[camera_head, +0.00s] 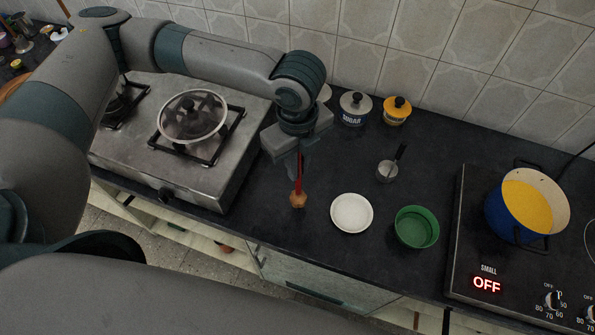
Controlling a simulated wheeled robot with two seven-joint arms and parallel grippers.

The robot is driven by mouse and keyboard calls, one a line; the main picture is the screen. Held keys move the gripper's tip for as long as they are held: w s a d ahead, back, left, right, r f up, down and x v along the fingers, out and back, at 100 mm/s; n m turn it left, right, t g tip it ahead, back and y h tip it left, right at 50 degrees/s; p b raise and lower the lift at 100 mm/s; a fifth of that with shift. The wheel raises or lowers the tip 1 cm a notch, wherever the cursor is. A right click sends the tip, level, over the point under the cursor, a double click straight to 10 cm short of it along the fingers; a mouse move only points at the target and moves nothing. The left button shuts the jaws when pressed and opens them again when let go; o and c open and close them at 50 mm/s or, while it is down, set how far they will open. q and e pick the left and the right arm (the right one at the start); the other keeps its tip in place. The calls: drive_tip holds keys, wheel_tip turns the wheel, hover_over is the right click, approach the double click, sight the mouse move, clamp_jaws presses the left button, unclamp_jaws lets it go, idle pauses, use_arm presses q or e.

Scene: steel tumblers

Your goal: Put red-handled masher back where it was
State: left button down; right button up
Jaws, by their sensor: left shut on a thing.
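My left gripper (299,155) points down over the dark counter, between the gas stove and the white plate. It is shut on the red-handled masher (299,187), which hangs roughly upright with its brown head lowest. The top of the handle is hidden by the gripper. I cannot tell whether the head touches the counter. My right gripper is not in view.
A white plate (352,213) and green bowl (416,227) lie right of the masher. A small metal cup (387,171), a sugar jar (355,108) and a yellow jar (397,110) stand behind. The gas stove (150,150) is left; a blue pot (515,218) sits on the right cooktop.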

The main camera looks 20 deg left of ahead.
use_arm(q)
wheel_tip(320, 180, down, 3)
drive_tip(key=shift+f+p, duration=0.15)
drive_tip(key=shift+p, duration=0.35)
drive_tip(key=shift+f, duration=0.1)
drive_tip(key=c, duration=1.8)
unclamp_jaws()
drive_tip(key=shift+o, duration=0.2)
wheel_tip(320, 180, up, 11)
drive_tip(key=b, duration=0.3)
drive_tip(key=shift+r, duration=0.65)
